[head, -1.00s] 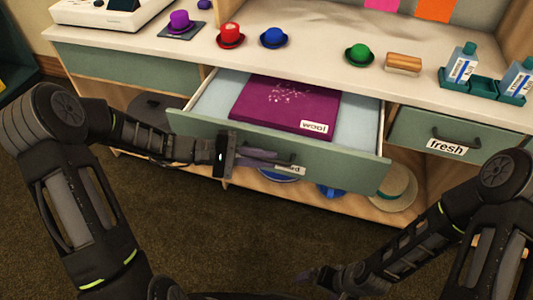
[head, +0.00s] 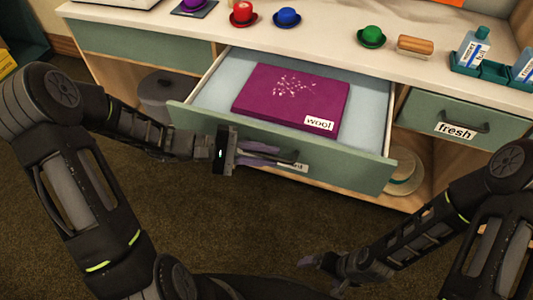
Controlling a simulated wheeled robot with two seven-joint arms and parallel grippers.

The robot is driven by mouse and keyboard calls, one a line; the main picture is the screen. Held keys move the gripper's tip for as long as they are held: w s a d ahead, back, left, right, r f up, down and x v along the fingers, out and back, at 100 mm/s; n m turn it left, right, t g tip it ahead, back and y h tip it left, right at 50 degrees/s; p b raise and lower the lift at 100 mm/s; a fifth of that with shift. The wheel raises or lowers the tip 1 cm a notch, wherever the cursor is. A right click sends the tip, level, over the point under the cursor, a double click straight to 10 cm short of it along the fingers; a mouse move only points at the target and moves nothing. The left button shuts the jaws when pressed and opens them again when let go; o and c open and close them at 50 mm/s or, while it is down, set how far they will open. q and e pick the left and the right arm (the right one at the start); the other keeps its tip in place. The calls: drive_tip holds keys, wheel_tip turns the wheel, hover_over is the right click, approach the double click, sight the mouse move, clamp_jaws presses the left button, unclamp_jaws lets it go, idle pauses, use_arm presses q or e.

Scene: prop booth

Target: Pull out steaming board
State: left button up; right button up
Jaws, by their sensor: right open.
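The steaming board is a flat magenta board (head: 285,97) with a pale speckled pattern and a "wool" label. It lies flat in the pulled-out drawer (head: 225,127), which has a pale blue floor and green front. My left gripper (head: 278,156) is at the drawer's front, its fingers shut on the dark handle (head: 292,161). The fingers partly cover the handle and the label below it. My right gripper (head: 318,264) is open and empty, low over the floor, apart from the drawer.
Red (head: 243,14), blue (head: 287,17) and green (head: 371,37) hats, a wooden-backed brush (head: 415,45) and bottles (head: 473,48) stand on the counter. A closed "fresh" drawer (head: 468,118) is at the right. A straw hat (head: 403,172) sits on the lower shelf. The carpet in front is clear.

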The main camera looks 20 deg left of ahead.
use_arm(q)
drive_tip(key=v, duration=0.7)
drive_tip(key=shift+a, duration=0.35)
drive_tip(key=shift+s, duration=0.1)
idle(0.4)
